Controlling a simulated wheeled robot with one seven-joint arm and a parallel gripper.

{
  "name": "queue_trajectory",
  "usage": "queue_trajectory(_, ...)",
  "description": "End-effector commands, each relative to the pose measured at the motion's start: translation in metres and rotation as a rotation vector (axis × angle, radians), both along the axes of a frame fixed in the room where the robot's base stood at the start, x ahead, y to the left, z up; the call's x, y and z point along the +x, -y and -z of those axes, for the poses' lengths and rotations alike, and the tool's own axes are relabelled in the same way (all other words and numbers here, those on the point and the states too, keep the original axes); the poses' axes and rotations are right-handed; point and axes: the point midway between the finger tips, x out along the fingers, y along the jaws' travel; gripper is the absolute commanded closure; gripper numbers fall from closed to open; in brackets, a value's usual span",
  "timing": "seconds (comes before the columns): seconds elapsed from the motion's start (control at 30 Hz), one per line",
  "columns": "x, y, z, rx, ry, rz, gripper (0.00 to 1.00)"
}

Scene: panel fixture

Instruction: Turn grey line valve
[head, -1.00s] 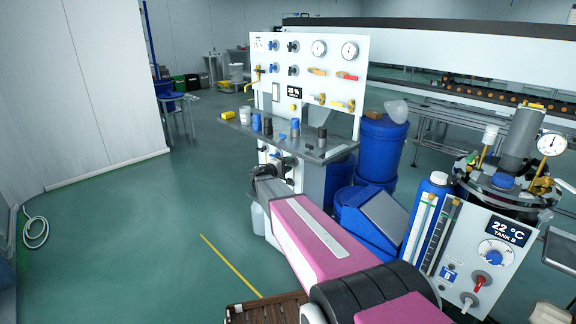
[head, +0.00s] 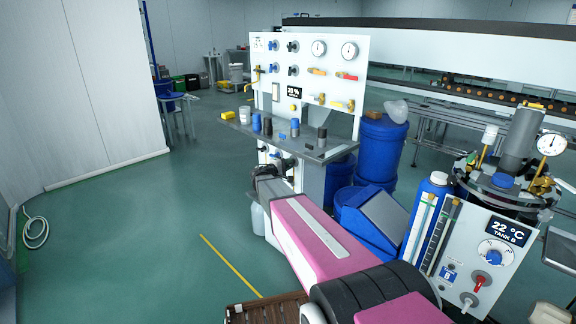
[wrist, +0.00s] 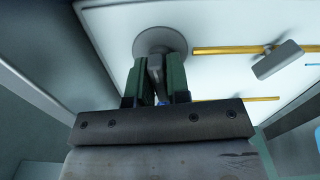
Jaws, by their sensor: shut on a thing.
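In the wrist view, the two dark green fingers of my gripper (wrist: 157,78) are closed around a grey valve handle (wrist: 155,66). The handle stands in front of a round grey flange (wrist: 158,40) on the white panel. The fingers hide most of the handle, so its angle is hard to read. In the head view, my pink arm reaches to the lower part of the panel fixture (head: 318,72), below its grey shelf. There the gripper and the held valve are small and mostly hidden by my arm.
A second grey handle (wrist: 278,60) sits by a yellow pipe (wrist: 232,50) to the right. Bottles and caps stand on the shelf (head: 315,153) above my gripper. Blue drums (head: 382,145) and the tank B unit (head: 480,250) are at the right.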

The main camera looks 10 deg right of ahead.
Motion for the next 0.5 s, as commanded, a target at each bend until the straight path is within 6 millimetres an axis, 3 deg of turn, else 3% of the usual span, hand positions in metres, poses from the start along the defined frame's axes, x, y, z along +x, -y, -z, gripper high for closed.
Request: queue_trajectory(0.5, -0.0003, -0.0004, 0.0008, -0.228, -0.398, 0.0, 1.0)
